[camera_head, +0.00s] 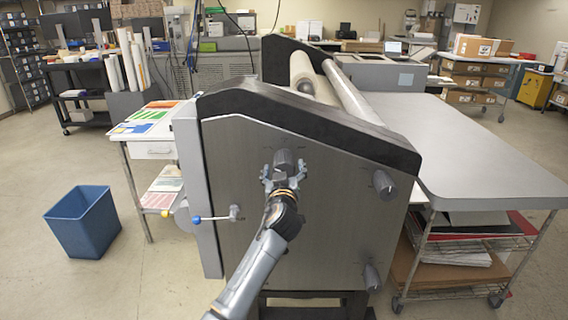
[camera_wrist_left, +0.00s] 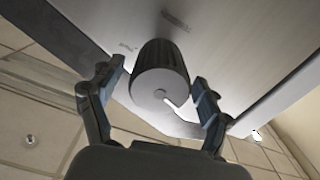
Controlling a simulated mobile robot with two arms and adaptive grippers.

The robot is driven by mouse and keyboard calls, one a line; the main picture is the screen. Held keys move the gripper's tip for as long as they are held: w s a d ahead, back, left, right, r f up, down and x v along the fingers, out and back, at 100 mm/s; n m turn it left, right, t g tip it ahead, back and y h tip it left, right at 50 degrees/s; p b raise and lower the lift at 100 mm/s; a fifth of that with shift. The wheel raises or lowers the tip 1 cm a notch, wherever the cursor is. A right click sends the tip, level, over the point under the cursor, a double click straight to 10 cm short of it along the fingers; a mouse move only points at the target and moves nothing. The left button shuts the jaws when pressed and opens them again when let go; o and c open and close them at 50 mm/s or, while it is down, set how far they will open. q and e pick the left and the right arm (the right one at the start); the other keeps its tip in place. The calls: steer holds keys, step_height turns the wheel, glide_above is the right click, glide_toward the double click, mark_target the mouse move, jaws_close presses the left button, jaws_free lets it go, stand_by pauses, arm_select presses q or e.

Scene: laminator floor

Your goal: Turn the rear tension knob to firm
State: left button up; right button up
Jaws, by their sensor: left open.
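The laminator's grey side panel (camera_head: 330,222) carries several dark, ribbed knobs. The upper-left knob (camera_head: 283,157) is the one at my left gripper (camera_head: 283,175). In the left wrist view this knob (camera_wrist_left: 160,75) sits between the two open fingers, with a gap visible on each side. A pale pointer line marks its round face. Small markings on the panel near it are too blurred to read. Another knob (camera_head: 383,184) is at the panel's right, and a lower one (camera_head: 371,278) is near the bottom right. My right gripper is not in view.
A lever with a blue ball end (camera_head: 197,219) sticks out at the panel's lower left. A blue bin (camera_head: 83,221) stands on the floor at the left. A grey table (camera_head: 470,160) extends to the right, above a wire shelf cart (camera_head: 470,282).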

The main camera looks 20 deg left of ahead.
arm_select(q)
steer(key=shift+w+a, duration=0.15)
steer(key=shift+w, duration=0.5)
steer(key=c, duration=1.2)
steer(key=shift+o, duration=0.2)
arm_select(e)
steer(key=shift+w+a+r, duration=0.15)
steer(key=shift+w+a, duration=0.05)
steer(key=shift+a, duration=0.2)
